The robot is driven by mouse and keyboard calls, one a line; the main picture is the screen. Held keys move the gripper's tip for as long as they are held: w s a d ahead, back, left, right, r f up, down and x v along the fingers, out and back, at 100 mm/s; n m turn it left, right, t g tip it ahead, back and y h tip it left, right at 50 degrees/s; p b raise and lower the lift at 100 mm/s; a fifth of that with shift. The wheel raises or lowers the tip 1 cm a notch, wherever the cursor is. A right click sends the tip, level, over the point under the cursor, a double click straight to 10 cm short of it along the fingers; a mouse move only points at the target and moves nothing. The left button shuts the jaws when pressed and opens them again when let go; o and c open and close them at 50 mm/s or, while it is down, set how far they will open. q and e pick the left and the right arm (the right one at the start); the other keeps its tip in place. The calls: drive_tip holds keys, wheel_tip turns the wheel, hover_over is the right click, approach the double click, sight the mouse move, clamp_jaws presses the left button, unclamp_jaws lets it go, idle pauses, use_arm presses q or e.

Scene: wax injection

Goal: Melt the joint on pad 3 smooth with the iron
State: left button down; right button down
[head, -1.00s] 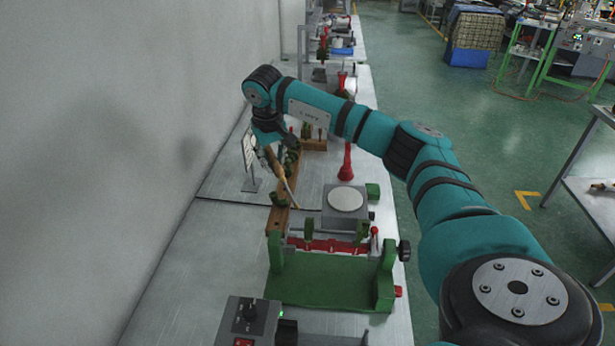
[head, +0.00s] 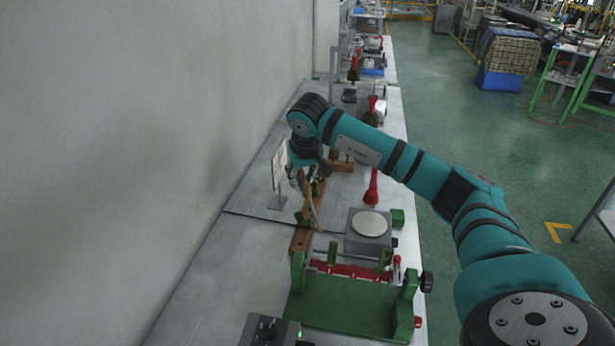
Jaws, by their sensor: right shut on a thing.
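My right gripper (head: 306,178), at the end of the teal arm, is over the left part of the bench and shut on a slim tan-handled tool, which looks like the iron (head: 311,206). The iron slants down, its lower end just above or beside a long wooden rack (head: 301,240) holding green pieces; I cannot tell whether it touches. A green stand (head: 345,306) with a red bar (head: 345,270) is at the front. No numbered pads or joint can be made out at this size. My left gripper is not in view.
A grey box with a pale round plate (head: 370,223) stands right of the rack. A small white panel on a stand (head: 279,175) is left of the gripper, near the wall. A red-handled thing (head: 371,187) stands behind the plate. A dark control box (head: 268,331) is at the front.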

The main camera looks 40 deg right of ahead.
sight(311, 193)
drive_tip(key=shift+s+d+r+t, duration=0.2)
drive_tip(key=shift+s+r+t, duration=0.3)
drive_tip(key=shift+s+t, duration=0.35)
drive_tip(key=f+b, duration=0.1)
drive_tip(key=s+f+b, duration=0.1)
drive_tip(key=f+b, duration=0.1)
drive_tip(key=shift+s+a+f, duration=0.2)
drive_tip(key=shift+s+f, duration=0.05)
drive_tip(key=shift+s, duration=0.1)
drive_tip(key=shift+s+a+f+b, duration=0.15)
drive_tip(key=shift+s+f+b, duration=0.4)
drive_tip(key=shift+f+b, duration=0.25)
drive_tip(key=shift+s+f+b, duration=0.15)
drive_tip(key=shift+f+b, duration=0.05)
drive_tip(key=shift+b, duration=0.2)
idle(5.3)
